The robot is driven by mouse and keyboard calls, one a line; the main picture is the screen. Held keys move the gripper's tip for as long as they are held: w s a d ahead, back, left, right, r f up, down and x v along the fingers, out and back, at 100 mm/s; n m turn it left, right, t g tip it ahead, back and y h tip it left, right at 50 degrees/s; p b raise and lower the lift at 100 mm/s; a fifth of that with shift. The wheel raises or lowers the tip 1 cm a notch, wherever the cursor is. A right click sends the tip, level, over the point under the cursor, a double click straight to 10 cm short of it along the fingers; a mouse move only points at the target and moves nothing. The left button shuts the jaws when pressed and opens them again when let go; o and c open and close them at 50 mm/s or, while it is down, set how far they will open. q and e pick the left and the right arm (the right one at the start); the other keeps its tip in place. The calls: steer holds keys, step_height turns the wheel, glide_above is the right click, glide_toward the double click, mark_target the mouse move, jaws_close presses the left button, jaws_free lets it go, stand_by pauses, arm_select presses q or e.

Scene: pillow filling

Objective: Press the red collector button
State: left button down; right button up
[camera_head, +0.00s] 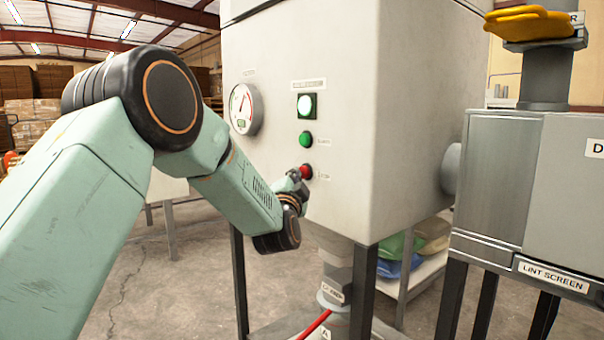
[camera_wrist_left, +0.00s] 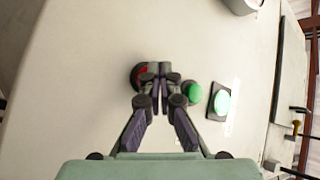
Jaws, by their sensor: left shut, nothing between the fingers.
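The red button (camera_head: 306,172) is the lowest control on the front of the light grey collector cabinet (camera_head: 400,110). My left gripper (camera_head: 300,180) is at the button, with its fingers shut and empty. In the left wrist view the red button (camera_wrist_left: 140,75) is partly hidden behind the left side of my shut fingertips (camera_wrist_left: 154,72). I cannot tell whether the fingertips touch it. A green button (camera_head: 306,139) sits just above the red one, and a lit green indicator (camera_head: 306,106) sits above that. My right gripper is not in view.
A gauge (camera_head: 243,109) is on the cabinet's left face side. A grey lint screen box (camera_head: 540,190) stands at the right, with a yellow item (camera_head: 530,22) above it. Colored bags (camera_head: 395,258) lie on a shelf behind.

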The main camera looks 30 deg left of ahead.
arm_select(q)
steer(key=shift+w+d, duration=0.15)
steer(key=shift+w, duration=0.25)
stand_by(0.6)
steer(key=shift+s, duration=0.15)
steer(key=shift+s+a+p, duration=0.35)
steer(key=shift+s+p, duration=0.05)
steer(key=shift+s, duration=0.35)
steer(key=shift+s+a+p, duration=0.3)
steer(key=shift+s, duration=0.45)
steer(key=shift+s+a+p, duration=0.35)
steer(key=shift+s, duration=0.45)
steer(key=shift+s+a+p, duration=0.3)
steer(key=shift+s, duration=0.45)
